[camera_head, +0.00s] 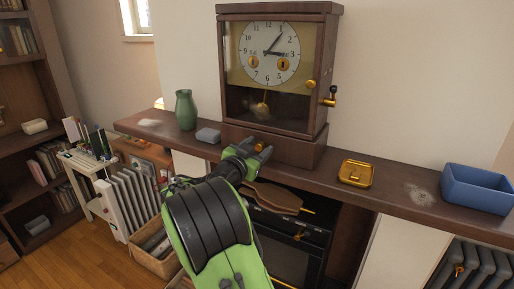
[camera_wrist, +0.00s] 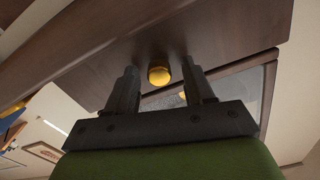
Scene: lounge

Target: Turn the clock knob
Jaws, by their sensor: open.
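The clock (camera_head: 268,55) is a tall brown wooden case with a white dial and a brass pendulum, standing on the dark mantel shelf. A round brass knob (camera_head: 260,146) sits low on the front of its base, and it also shows in the wrist view (camera_wrist: 159,76). Another brass knob (camera_head: 311,84) is on the front at the right, and a crank (camera_head: 330,96) is on the right side. My gripper (camera_head: 250,152) is in front of the base. In the wrist view its open fingers (camera_wrist: 160,68) stand either side of the low knob, with gaps visible.
A green vase (camera_head: 186,110) and a grey box (camera_head: 208,135) stand on the shelf (camera_head: 385,194) left of my gripper. A brass tray (camera_head: 356,174) and a blue bin (camera_head: 476,188) are to the right. A brown paddle-shaped thing (camera_head: 275,197) is below my gripper.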

